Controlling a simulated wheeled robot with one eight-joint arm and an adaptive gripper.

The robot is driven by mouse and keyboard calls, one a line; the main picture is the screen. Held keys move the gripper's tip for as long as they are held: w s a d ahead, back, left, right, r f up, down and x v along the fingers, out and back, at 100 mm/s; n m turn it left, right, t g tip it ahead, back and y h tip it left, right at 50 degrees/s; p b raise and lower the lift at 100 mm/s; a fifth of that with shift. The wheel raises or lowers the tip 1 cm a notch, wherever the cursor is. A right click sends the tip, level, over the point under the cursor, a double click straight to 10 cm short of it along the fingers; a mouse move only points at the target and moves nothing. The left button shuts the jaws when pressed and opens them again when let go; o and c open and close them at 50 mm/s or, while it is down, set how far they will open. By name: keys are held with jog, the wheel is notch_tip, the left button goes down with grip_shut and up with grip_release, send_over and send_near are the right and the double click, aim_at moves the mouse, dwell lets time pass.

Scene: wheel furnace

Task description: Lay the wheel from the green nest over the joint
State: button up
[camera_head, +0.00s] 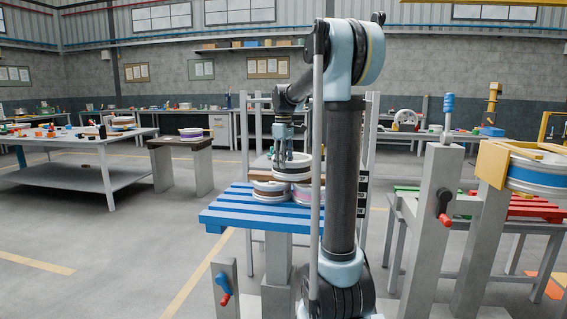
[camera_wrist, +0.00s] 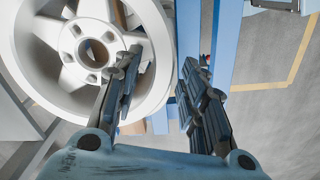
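My gripper (camera_head: 291,158) is over the blue slatted table and points down at a white-rimmed wheel (camera_head: 293,174), the highest of a group there. In the wrist view, this white spoked wheel (camera_wrist: 50,50) fills the left side. My gripper (camera_wrist: 162,85) is open: its left finger lies over the inside of the rim and its right finger is outside the rim, with a gap between. Whether either finger touches the wheel cannot be told. Green slats (camera_head: 406,188) show at right behind a grey post; no wheel shows on them. I cannot tell which part is the joint.
The blue table (camera_head: 250,214) also bears a brown-banded wheel (camera_head: 268,190) and a purple-banded wheel (camera_head: 306,196). Red slats (camera_head: 522,208) are at right. A blue-banded wheel (camera_head: 540,175) sits in a yellow fixture (camera_head: 494,164). A grey post (camera_head: 437,220) stands close by. Floor at left is clear.

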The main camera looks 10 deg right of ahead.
notch_tip(320, 180, up, 12)
dwell(0.6)
jog(key=s+d+f+m, duration=0.1)
jog(key=s+f+m, duration=0.2)
jog(key=s+f, duration=0.8)
jog(key=s+d+f+m+t, duration=0.1)
jog(key=s+f+m, duration=0.3)
jog(key=s+f, duration=0.7)
jog(key=s+d+f+m+t, duration=0.1)
jog(key=s+d+f+m, duration=0.1)
jog(key=s+f, duration=0.9)
jog(key=s+m, duration=0.1)
jog(key=s, duration=0.4)
jog(key=shift+d+f, duration=0.2)
jog(key=shift+d, duration=0.15)
jog(key=shift+w, duration=0.1)
